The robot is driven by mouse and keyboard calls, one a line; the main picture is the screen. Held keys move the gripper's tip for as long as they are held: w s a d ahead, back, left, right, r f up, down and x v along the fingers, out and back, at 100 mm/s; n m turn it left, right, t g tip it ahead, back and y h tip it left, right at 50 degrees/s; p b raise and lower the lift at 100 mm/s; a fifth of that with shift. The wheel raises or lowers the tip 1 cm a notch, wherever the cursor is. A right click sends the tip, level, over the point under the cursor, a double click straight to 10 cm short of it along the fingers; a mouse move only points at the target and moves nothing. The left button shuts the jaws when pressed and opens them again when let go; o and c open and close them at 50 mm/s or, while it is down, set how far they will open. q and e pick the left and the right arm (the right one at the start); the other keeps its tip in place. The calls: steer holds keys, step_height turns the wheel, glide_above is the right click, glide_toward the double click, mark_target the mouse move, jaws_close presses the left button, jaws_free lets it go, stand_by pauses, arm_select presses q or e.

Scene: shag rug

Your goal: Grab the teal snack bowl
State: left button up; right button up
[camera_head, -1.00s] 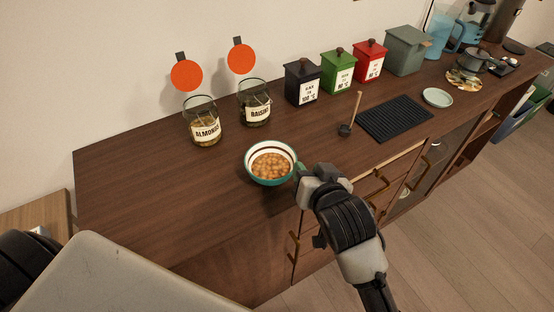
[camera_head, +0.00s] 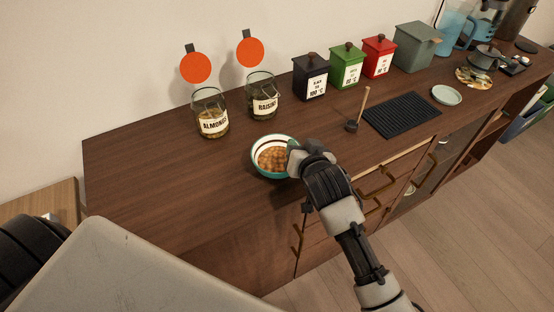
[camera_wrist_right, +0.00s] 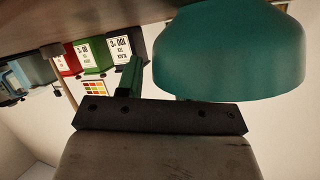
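The teal snack bowl (camera_head: 258,164) stands upright on the wooden sideboard, white inside with a dark band and filled with round brown snacks. My right gripper (camera_head: 292,158) is at its right rim in the head view. In the right wrist view the bowl's teal outer wall (camera_wrist_right: 230,55) is close up, seen upside down. The other finger is hidden behind the bowl. My left gripper is not in view.
Jars of almonds (camera_head: 211,122) and raisins (camera_head: 262,100) stand behind the bowl. Black (camera_head: 311,80), green (camera_head: 346,68) and red (camera_head: 378,59) canisters line the wall. A black mat (camera_head: 402,115) lies to the right. The sideboard top (camera_head: 160,185) left of the bowl is clear.

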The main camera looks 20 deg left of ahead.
jaws_close()
stand_by(0.5)
